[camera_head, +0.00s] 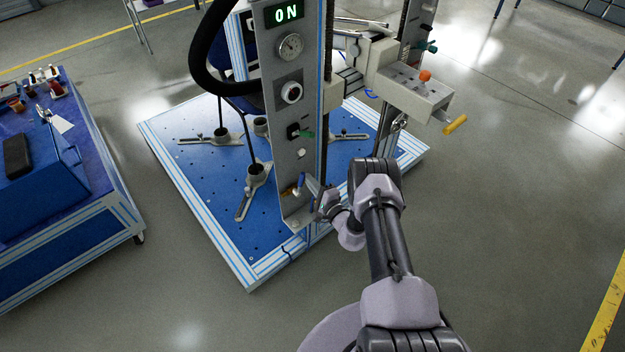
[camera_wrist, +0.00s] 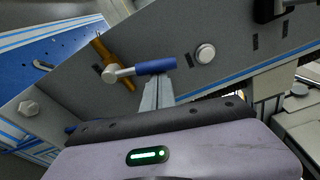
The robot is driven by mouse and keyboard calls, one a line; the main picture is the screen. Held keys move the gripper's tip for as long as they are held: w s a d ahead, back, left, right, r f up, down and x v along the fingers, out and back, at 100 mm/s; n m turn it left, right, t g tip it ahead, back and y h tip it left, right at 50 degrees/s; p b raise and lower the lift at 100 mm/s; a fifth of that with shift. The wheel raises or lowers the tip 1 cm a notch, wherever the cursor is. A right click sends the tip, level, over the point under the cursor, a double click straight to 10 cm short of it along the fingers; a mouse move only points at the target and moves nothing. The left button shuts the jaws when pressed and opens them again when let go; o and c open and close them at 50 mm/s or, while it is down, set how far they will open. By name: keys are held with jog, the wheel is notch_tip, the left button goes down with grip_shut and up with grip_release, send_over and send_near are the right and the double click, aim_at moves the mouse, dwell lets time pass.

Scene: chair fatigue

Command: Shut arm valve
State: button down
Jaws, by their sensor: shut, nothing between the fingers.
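A lever valve with a blue handle (camera_wrist: 155,67) and a silver stem is on the lower part of the grey control panel (camera_wrist: 215,90). The blue handle also shows small in the head view (camera_head: 301,181). My gripper (camera_wrist: 157,84) is shut and empty. Its fingertips are just below the blue handle's middle in the wrist view, touching or very close; I cannot tell which. I cannot tell which lever is the arm valve.
A white round button (camera_wrist: 204,54) is right of the blue handle. Higher on the panel are a green lever (camera_head: 307,134), a dial and an ON display. The machine's arm housing (camera_head: 405,92) has an orange knob (camera_head: 425,76) and a yellow handle (camera_head: 455,124). Open floor lies right.

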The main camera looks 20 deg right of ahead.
jog(key=shift+s+a+r, duration=0.25)
jog(key=shift+a+r, duration=0.1)
jog(key=shift+a, duration=0.4)
jog(key=shift+a+p, duration=0.2)
jog(key=shift+p, duration=0.1)
jog(key=d+b, duration=0.1)
jog(key=w+d+b, duration=0.1)
jog(key=d, duration=0.1)
jog(key=shift+w+f+b, duration=0.2)
jog(key=shift+b, duration=0.1)
jog(key=s+d+p, duration=0.2)
jog(key=s+p, duration=0.2)
jog(key=s, duration=0.5)
jog(key=shift+s+d+r, duration=0.2)
jog(key=shift+r, duration=0.05)
